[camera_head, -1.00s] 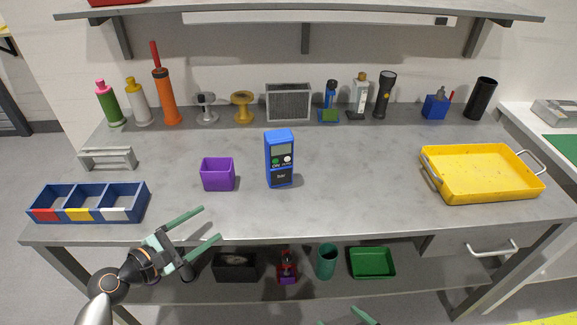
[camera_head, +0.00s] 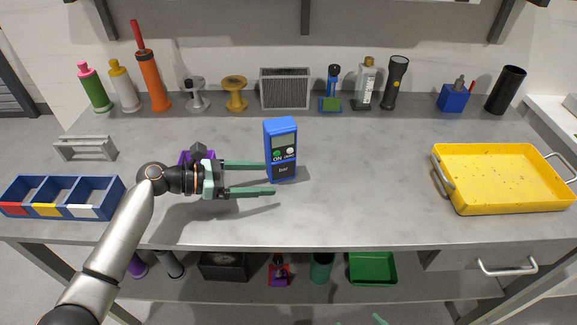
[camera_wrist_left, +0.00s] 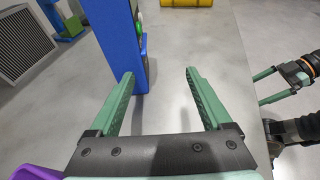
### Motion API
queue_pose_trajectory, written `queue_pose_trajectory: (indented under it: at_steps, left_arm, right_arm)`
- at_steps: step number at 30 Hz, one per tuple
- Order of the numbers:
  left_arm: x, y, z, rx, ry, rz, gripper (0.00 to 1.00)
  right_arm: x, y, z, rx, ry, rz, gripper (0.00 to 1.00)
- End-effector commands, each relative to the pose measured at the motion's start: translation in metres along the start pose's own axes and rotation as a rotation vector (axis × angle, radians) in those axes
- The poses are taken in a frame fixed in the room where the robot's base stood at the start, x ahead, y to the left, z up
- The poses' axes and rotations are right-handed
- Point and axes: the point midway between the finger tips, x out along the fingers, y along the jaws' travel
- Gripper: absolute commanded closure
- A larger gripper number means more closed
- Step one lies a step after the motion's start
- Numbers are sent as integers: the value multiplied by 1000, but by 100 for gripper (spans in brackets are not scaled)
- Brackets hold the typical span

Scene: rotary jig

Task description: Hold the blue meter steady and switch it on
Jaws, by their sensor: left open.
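The blue meter (camera_head: 281,150) stands upright on the grey bench, with a grey display, a green ON button (camera_head: 277,153) and a white button (camera_head: 291,151) on its front. My left gripper (camera_head: 269,179) is open at its left, low over the bench. Its far finger ends at the meter's left edge; contact cannot be told. In the left wrist view the meter (camera_wrist_left: 120,45) is at the left finger, and the gap between the fingers is empty. My right gripper (camera_wrist_left: 262,88) shows at the right of that view, fingers apart and empty, off the bench front.
A purple bin (camera_head: 186,157) is partly hidden behind my left gripper. A blue divided tray (camera_head: 63,197) is at the left, a yellow tray (camera_head: 500,203) at the right. Bottles, spools and a grey grille (camera_head: 285,88) line the back.

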Motion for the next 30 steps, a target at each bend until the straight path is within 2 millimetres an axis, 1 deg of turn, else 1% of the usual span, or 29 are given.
queue_pose_trajectory:
  at_steps: [1, 5, 6, 10, 13, 18, 26, 29, 30]
  left_arm:
    - [10, 0, -5, 2, 0, -1, 17]
    - [30, 0, -5, 2, 0, -2, 17]
    - [33, 0, 1, 0, 0, 0, 17]
    - [49, -1, 0, -1, 0, -2, 17]
    - [57, 0, 0, 0, 1, 0, 17]
    - [64, 0, 0, 1, 1, 1, 17]
    - [64, 0, -1, 1, 1, 1, 17]
    - [64, 0, -1, 1, 1, 1, 26]
    - [64, 0, -1, 1, 1, 1, 31]
  right_arm:
    - [8, -2, 3, -2, 5, -7, 0]
    - [16, -7, 5, -5, 4, -21, 0]
    - [10, -7, 0, -5, 4, -20, 0]
    - [8, -6, 0, -4, 2, -17, 0]
    - [9, -6, 1, -4, 2, -16, 0]
    - [9, -6, 1, -5, 2, -16, 0]
    - [9, -6, 1, -5, 2, -16, 0]
    - [9, -6, 1, -4, 2, -15, 0]
    - [9, -6, 1, -4, 2, -15, 0]
